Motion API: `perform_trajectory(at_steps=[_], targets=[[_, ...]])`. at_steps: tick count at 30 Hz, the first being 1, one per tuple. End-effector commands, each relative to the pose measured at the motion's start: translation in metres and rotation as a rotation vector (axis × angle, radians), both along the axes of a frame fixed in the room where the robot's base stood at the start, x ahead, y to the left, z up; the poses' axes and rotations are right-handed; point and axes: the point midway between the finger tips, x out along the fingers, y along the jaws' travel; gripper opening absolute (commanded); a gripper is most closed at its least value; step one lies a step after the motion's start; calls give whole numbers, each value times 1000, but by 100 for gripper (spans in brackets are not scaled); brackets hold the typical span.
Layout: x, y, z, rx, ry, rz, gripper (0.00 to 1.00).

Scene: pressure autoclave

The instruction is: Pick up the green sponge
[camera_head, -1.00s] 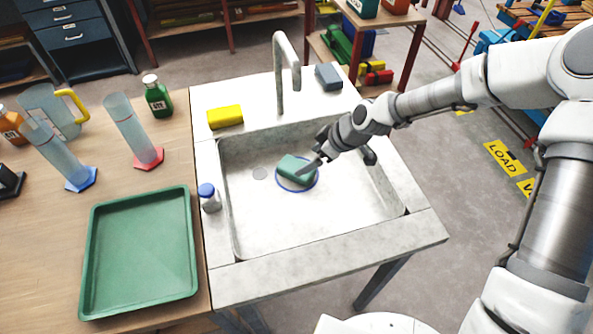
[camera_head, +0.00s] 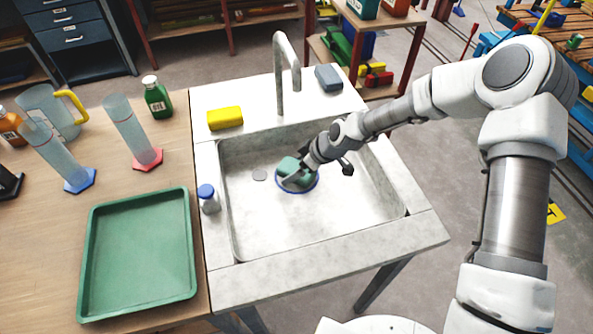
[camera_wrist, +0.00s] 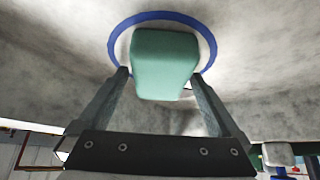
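The green sponge (camera_head: 287,165) lies on a blue-rimmed round thing (camera_head: 313,186) on the floor of the sink basin, partly hidden by my gripper in the head view. My gripper (camera_head: 293,176) is down in the basin at the sponge, reaching in from the right. In the wrist view the sponge (camera_wrist: 165,62) shows between my two fingers, with the blue rim (camera_wrist: 113,45) curving behind it. One finger is at each side of the sponge, spread apart. A narrow gap seems to show by the fingers; I see no clear grip.
The basin walls (camera_head: 228,215) surround my gripper, and the faucet (camera_head: 280,75) rises behind. A yellow sponge (camera_head: 225,118) and a grey-blue block (camera_head: 328,77) sit on the back ledge. A blue-capped bottle (camera_head: 208,199) stands left, beside a green tray (camera_head: 140,255).

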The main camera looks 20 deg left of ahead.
Motion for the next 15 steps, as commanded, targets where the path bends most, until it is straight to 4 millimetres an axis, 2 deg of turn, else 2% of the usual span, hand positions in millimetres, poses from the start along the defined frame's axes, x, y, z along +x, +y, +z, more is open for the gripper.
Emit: perform_trajectory(at_steps=[1,2,12,13,14,15], targets=[[0,0,0,0,0,0,89],[0,0,0,0,0,0,84],[0,0,0,0,0,0,23],[0,0,0,0,0,0,22],[0,0,0,0,0,0,14],[0,0,0,0,0,0,14]])
